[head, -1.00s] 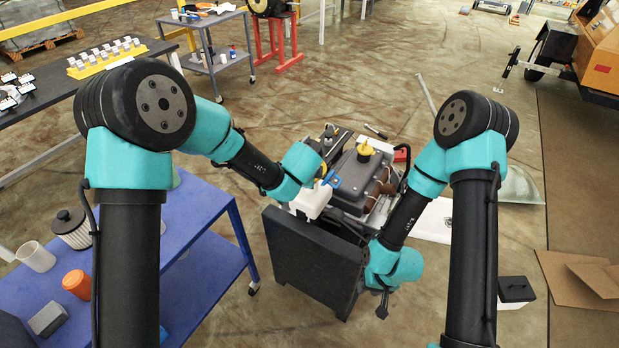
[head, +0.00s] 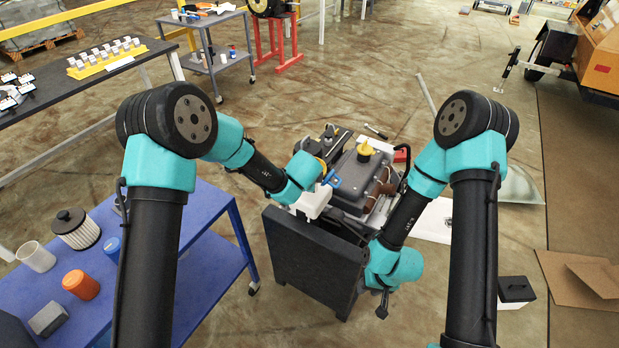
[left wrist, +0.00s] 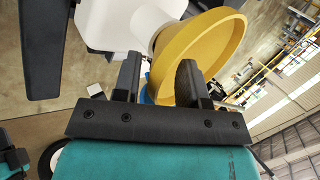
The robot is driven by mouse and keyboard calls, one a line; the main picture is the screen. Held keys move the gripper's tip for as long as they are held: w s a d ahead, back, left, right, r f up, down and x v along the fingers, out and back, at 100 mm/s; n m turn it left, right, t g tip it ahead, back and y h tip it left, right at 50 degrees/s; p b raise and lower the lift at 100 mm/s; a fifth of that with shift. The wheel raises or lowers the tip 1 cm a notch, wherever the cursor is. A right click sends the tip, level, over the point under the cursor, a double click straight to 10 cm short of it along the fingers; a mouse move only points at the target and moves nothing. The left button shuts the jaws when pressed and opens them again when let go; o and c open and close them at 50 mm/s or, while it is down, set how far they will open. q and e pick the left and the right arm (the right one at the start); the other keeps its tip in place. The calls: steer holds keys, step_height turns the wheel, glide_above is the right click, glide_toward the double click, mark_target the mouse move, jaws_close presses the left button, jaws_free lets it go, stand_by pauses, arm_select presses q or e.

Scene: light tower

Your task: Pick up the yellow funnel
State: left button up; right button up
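The yellow funnel (left wrist: 218,48) shows large in the left wrist view, its wide rim tilted, beside a white part (left wrist: 115,22). In the head view only a small yellow edge of the funnel (head: 322,167) shows past my left wrist. My left gripper (left wrist: 158,75) has its two dark fingers apart, right at the funnel; the right-hand finger overlaps its rim. I cannot tell whether it touches. A bit of blue shows between the fingers. My right gripper (head: 383,303) hangs low in front of the machine, away from the funnel; its fingers are too small to judge.
The grey machine (head: 350,188) has a yellow cap (head: 365,150) on top and a dark panel (head: 310,262) in front. A blue table (head: 205,215) at left holds a filter (head: 78,230), an orange container (head: 80,284) and a white cup (head: 36,257). Open floor lies beyond.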

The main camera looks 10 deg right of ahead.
arm_select(q)
steer(key=shift+w+f, duration=0.15)
stand_by(0.3)
jaws_close()
